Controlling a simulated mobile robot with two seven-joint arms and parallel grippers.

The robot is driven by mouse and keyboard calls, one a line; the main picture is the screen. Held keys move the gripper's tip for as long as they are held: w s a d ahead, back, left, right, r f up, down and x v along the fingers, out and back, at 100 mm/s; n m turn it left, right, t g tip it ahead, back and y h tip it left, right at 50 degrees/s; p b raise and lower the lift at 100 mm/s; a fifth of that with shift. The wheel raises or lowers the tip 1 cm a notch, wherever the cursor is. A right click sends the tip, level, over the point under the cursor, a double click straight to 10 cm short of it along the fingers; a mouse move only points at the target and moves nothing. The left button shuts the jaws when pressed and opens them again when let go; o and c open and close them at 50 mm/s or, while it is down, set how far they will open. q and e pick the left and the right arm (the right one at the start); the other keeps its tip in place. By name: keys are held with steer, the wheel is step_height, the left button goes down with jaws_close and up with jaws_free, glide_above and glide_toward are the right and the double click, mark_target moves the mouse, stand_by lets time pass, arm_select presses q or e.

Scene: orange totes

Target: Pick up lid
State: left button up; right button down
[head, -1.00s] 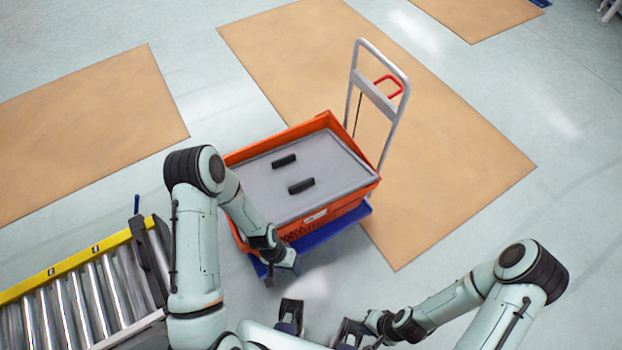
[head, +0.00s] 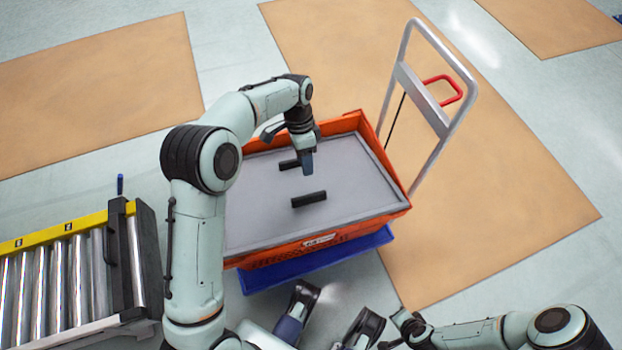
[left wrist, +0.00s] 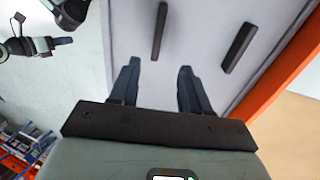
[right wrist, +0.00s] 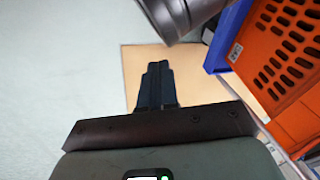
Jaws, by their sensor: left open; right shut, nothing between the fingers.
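The grey lid (head: 345,180) lies in the top of the orange tote (head: 375,222). It has two black bar handles, a near one (head: 309,199) and a far one (head: 289,164). My left gripper (head: 308,165) is over the lid, pointing down, and overlaps the far handle in the head view. In the left wrist view it (left wrist: 158,80) is open and empty, with both handles (left wrist: 160,30) (left wrist: 240,48) beyond the fingertips. My right gripper (right wrist: 155,82) is shut and empty, away from the lid, low in front of the tote's side (right wrist: 285,50).
The tote stands on a blue cart (head: 315,262) with a grey push handle (head: 438,110) at its right. A roller conveyor (head: 70,275) with a yellow rail is at the left. Floor around the cart is open, with tan mats (head: 100,85).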

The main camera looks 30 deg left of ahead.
arm_select(q)
steer(key=f, duration=0.1)
steer(key=b, duration=0.2)
glide_above(307, 195)
steer(key=w, duration=0.2)
steer(key=f, duration=0.4)
steer(key=a+f, duration=0.1)
steer(key=f, duration=0.1)
steer(key=shift+s+f, duration=0.1)
steer(key=shift+f, duration=0.2)
steer(key=shift+s+b+x, duration=0.2)
steer(key=shift+b+x, duration=0.2)
steer(key=shift+x, duration=1.05)
steer(key=shift+s+b+x, duration=0.25)
steer(key=shift+b+x, duration=0.15)
steer(key=shift+x, duration=1.1)
steer(key=shift+r, duration=0.1)
jaws_close()
arm_select(e)
steer(key=s+d+f+g, duration=0.1)
steer(key=s+f+g, duration=0.1)
steer(key=s+f, duration=0.3)
steer(key=shift+s+d+f, duration=0.25)
steer(key=shift+s+f, duration=0.05)
steer(key=shift+f, duration=0.4)
